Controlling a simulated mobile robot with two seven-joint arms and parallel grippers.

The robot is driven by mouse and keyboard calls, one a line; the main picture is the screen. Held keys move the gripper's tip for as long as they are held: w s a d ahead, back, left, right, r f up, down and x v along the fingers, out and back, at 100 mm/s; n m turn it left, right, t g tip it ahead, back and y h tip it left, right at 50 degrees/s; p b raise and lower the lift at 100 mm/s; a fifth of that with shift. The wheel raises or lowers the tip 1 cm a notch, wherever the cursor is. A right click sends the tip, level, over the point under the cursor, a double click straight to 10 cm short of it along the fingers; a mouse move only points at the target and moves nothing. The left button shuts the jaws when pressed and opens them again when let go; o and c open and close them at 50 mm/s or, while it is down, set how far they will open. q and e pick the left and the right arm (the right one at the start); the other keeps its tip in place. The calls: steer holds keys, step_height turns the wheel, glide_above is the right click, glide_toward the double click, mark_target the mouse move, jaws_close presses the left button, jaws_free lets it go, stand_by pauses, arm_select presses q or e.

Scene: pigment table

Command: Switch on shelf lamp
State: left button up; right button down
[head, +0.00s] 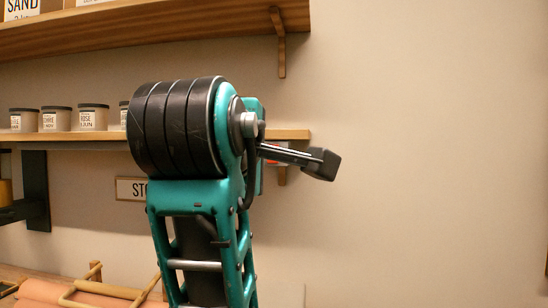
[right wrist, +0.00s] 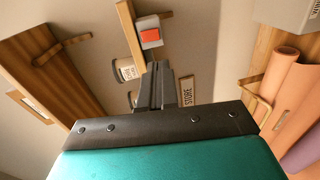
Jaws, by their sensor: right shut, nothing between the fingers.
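A red rocker switch on a pale grey plate (right wrist: 150,36) sits at the end of the lower wooden shelf in the right wrist view. In the head view only a sliver of the red switch (head: 273,146) shows beside my arm, under the shelf's right end. My right gripper (right wrist: 158,66) is shut and empty, its black fingertips pointing toward the switch with a small gap below it in the picture. I cannot tell the depth of the gap. I cannot make out the lamp itself. My left gripper is out of view.
The lower shelf (head: 290,134) carries several lidded jars (head: 93,117). An upper shelf (head: 200,32) with a bracket runs above. A STORE sign (head: 131,189) hangs below. Paper rolls (head: 40,291) lie lower left. The wall on the right is clear.

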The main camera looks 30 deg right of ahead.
steer(key=shift+s+r, duration=0.15)
steer(key=shift+r, duration=0.35)
steer(key=p+x, duration=0.1)
steer(key=x, duration=1.3)
